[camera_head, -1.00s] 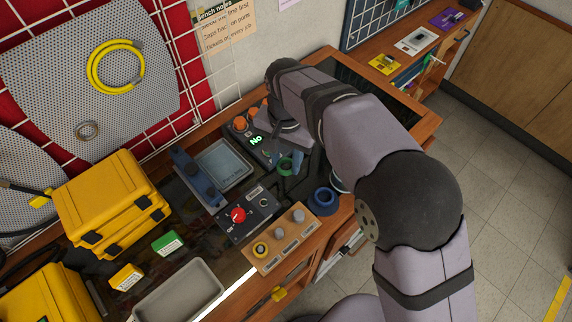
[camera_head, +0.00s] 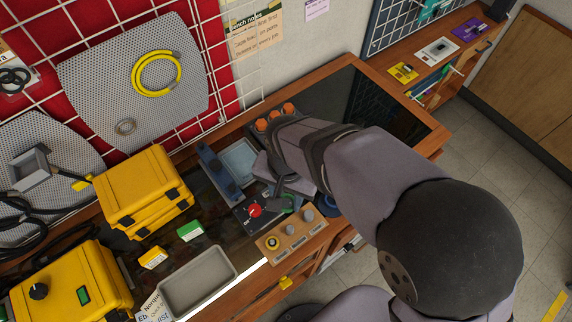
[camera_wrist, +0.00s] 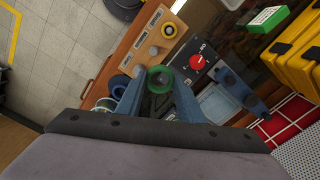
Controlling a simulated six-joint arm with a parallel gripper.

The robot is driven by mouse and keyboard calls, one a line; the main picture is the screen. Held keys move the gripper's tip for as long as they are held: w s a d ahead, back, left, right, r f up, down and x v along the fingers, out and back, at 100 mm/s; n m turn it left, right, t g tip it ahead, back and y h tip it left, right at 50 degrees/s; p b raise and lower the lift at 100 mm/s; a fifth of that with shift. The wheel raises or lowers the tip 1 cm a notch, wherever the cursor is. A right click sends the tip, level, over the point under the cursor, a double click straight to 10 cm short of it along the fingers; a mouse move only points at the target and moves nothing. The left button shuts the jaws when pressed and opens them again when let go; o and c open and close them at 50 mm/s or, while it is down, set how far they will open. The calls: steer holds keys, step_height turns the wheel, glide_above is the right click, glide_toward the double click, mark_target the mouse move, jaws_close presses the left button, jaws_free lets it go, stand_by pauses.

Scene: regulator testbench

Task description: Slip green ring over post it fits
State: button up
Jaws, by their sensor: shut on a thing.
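My gripper (camera_wrist: 160,88) is shut on the green ring (camera_wrist: 160,76), which sits between the blue fingertips in the wrist view. In the head view a sliver of the green ring (camera_head: 290,204) shows below my arm. The wooden post board (camera_head: 268,258) is just in front of it, with grey posts in a row. The left post carries a yellow ring (camera_head: 272,243). The middle post (camera_head: 290,229) and right post (camera_head: 307,216) look bare. The green ring appears held near the board's back edge, apart from the posts; its height is unclear.
A blue ring (camera_head: 328,206) lies right of the board. Behind the board is a dark panel with a red knob (camera_head: 254,210). A grey tray (camera_head: 199,280) and a green box (camera_head: 190,230) are at left. Yellow cases (camera_head: 143,190) stand further left.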

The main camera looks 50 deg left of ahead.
glide_toward(290, 228)
steer(key=d+f, duration=0.1)
steer(key=d, duration=0.2)
steer(key=a+m, duration=0.1)
steer(key=a, duration=0.2)
steer(key=shift+f+m, duration=0.4)
steer(key=shift+f, duration=0.1)
steer(key=shift+f+b, duration=2.8)
steer(key=shift+f, duration=0.25)
steer(key=shift+f, duration=0.55)
steer(key=o, duration=1.5)
steer(key=shift+c, duration=0.2)
